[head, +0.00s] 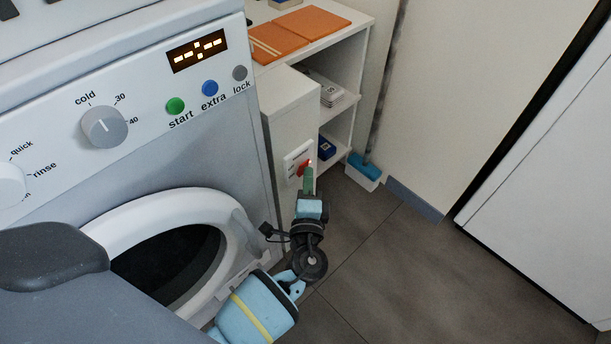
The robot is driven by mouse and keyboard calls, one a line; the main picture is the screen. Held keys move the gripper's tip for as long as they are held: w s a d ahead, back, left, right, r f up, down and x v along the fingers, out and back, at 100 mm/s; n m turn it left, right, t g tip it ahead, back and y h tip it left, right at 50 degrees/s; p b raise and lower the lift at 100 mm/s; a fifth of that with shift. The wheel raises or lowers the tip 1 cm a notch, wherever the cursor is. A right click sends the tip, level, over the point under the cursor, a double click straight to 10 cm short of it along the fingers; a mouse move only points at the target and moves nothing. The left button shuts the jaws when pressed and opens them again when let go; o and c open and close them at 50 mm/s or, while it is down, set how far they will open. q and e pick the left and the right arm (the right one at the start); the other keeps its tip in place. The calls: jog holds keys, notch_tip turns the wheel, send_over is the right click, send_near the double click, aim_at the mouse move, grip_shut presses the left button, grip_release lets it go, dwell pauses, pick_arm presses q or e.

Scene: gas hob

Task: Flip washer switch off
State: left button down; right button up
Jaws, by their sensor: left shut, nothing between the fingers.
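The washer switch (303,168) is a red rocker on a white plate (289,160) on the side of a white cabinet, just right of the washing machine (225,125). A small light shows near the top of the red part. My left gripper (308,172) is shut and empty, with its greenish fingertips right at the red part in the picture. They cover part of the switch, and I cannot tell whether they touch it. My right gripper is not in view. The washer's display (197,50) is lit with dashes.
The washer's round door (165,205) stands near my left arm. A white shelf (340,50) holds orange boards (300,32) and small boxes. A blue and white brush (364,170) stands on the floor by the wall. The tiled floor (420,270) at the right is clear.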

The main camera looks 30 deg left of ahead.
pick_arm(q)
jog(key=shift+a, duration=0.15)
dwell(0.3)
jog(key=shift+w+a+r+n+g+p, duration=0.15)
jog(key=shift+a+r+n+g+p, duration=0.2)
jog(key=shift+p, duration=0.1)
jog(key=shift+d+f, duration=0.1)
jog(key=shift+f, duration=0.1)
